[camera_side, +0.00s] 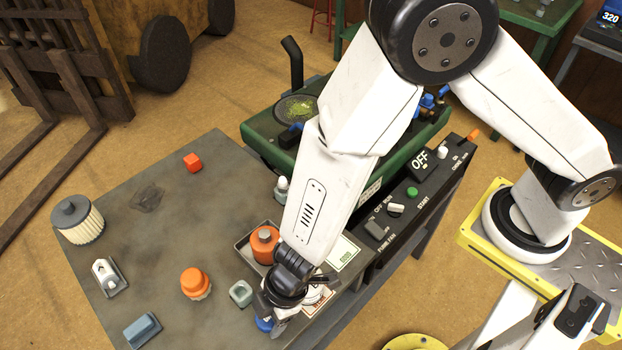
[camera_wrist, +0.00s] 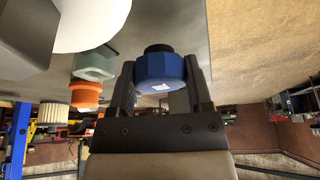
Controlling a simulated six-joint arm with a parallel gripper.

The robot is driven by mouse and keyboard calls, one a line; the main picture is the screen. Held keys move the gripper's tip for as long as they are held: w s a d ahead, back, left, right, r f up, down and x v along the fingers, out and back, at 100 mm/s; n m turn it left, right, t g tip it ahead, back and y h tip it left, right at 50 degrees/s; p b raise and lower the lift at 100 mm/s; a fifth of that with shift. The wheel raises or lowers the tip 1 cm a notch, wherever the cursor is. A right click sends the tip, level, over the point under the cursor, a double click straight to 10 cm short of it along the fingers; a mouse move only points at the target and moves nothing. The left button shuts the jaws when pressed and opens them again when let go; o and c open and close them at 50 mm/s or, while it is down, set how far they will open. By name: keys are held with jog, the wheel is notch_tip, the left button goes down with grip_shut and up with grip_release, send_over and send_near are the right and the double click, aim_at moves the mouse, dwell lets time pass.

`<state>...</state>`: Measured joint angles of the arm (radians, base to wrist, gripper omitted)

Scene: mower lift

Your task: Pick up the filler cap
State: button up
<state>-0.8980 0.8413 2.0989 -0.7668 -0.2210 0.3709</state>
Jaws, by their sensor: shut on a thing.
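The blue filler cap (camera_wrist: 160,68) sits between the two dark fingers of my gripper (camera_wrist: 161,82) in the wrist view. It is a faceted blue cap with a dark round neck and a small white mark. The fingers are shut on its two sides. In the side view, my gripper (camera_side: 278,312) is low at the table's front right edge, and only a bit of blue of the cap (camera_side: 265,324) shows beside it. My gripper and wrist hide the rest of the cap there. I cannot tell whether the cap is clear of the surface beneath.
A green machine (camera_side: 262,140) and switch panel stand behind.

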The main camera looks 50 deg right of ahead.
jog(key=shift+r, duration=3.65)
jog(key=shift+r, duration=0.2)
jog(key=shift+r, duration=4.4)
jog(key=w+d+m+t, duration=0.1)
jog(key=w+d+m, duration=0.1)
jog(key=w+d, duration=0.45)
jog(key=w+d+m+h, duration=0.15)
jog(key=w+d, duration=0.25)
jog(key=d, duration=0.6)
jog(key=w+d+m+t, duration=0.1)
jog(key=w+d+m, duration=0.3)
jog(key=d, duration=0.5)
jog(key=s+d+m+t+h, duration=0.1)
jog(key=s+d+m, duration=0.1)
jog(key=d, duration=1.1)
jog(key=s+d+m+h, duration=0.1)
jog(key=s+d+m, duration=0.15)
jog(key=d, duration=1.05)
jog(key=shift+y, duration=0.25)
jog(key=shift+s+x, duration=0.2)
jog(key=shift+x, duration=0.95)
jog(key=shift+s+x, duration=0.2)
jog(key=shift+x, duration=0.95)
